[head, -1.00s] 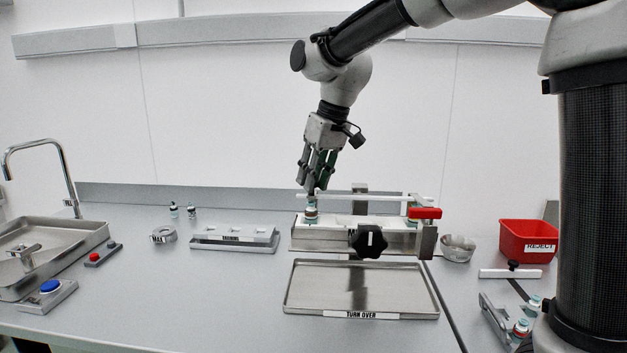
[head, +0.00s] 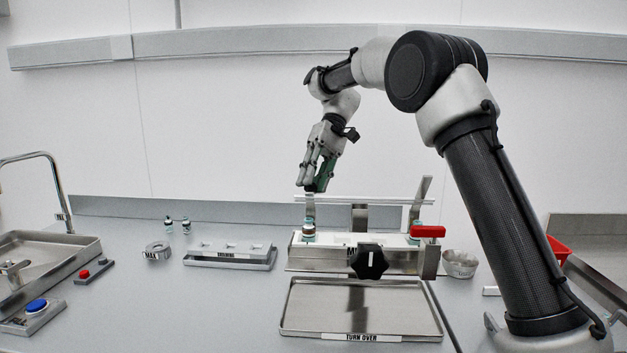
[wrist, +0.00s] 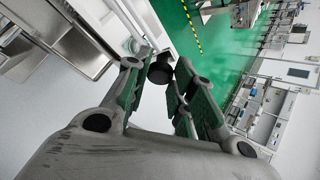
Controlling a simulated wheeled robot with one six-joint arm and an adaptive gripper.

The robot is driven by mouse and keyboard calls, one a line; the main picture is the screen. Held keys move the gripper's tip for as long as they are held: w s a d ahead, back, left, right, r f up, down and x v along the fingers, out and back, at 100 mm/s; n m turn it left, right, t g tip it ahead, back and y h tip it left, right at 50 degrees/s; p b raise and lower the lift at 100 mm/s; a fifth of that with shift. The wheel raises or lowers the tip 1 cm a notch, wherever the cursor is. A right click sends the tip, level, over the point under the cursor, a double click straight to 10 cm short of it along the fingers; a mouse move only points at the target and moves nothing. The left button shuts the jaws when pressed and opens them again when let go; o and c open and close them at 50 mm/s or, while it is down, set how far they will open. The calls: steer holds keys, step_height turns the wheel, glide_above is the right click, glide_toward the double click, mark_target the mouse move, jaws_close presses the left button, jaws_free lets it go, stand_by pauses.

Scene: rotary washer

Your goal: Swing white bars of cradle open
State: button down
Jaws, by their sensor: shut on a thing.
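A capped vial (head: 309,232) sits under the left strip. My gripper (head: 312,189) is above the left end, shut at the top of the bars; the exact contact is too small to tell. The fingers (wrist: 157,95) show in the wrist view.
A tray labelled TURN OVER (head: 290,318) lies in front of the cradle. My arm covers the right side, partly hiding the red bin (head: 558,251).

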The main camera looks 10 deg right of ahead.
steer(key=shift+w+g, duration=0.3)
steer(key=shift+g, duration=0.2)
